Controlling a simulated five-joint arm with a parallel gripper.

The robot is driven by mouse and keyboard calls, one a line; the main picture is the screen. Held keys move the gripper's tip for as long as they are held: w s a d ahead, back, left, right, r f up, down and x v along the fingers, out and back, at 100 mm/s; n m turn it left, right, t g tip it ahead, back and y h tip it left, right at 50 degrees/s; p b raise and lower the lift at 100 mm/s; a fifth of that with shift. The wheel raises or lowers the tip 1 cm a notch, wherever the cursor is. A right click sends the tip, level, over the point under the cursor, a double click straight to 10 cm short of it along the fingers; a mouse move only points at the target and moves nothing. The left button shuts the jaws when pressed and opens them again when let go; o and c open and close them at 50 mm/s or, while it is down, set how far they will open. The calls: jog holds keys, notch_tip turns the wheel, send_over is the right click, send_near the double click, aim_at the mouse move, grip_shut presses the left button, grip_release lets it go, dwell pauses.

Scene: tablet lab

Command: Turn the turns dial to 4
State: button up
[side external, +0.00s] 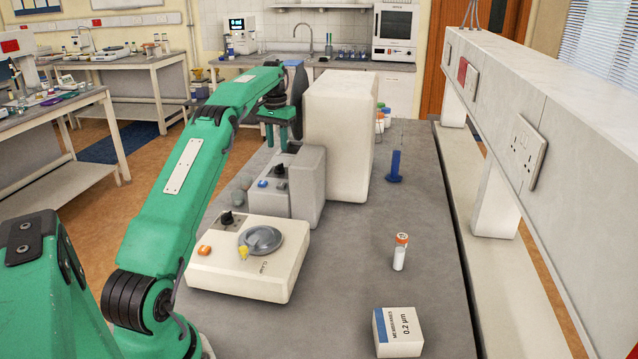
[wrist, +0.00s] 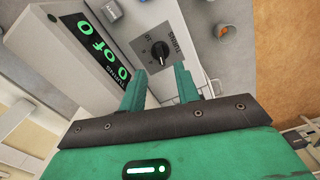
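The turns dial (wrist: 159,51) is a small black knob on a dark grey panel, with printing around it, in the wrist view. A pale mark shows on the knob, but I cannot read the number it points to. A tall pale box beside it has a dark display (wrist: 89,38) with green text that seems to read "0 of 0" and "TURNS". My gripper (wrist: 158,88) is open and empty, its two green fingers apart and pointing toward the dial without holding it. In the side view my gripper (side external: 283,137) hangs above the grey unit (side external: 303,186), its fingers partly overlapping.
A cream device (side external: 265,279) with a grey disc, dark knob and orange switch stands in front. An orange-capped bottle (side external: 400,254), a membrane box (side external: 398,333) and a blue stand (side external: 395,168) are on the right. The bench between them is clear.

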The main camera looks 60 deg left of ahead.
aim_at(278, 165)
jog(key=shift+f, duration=3.35)
grip_shut()
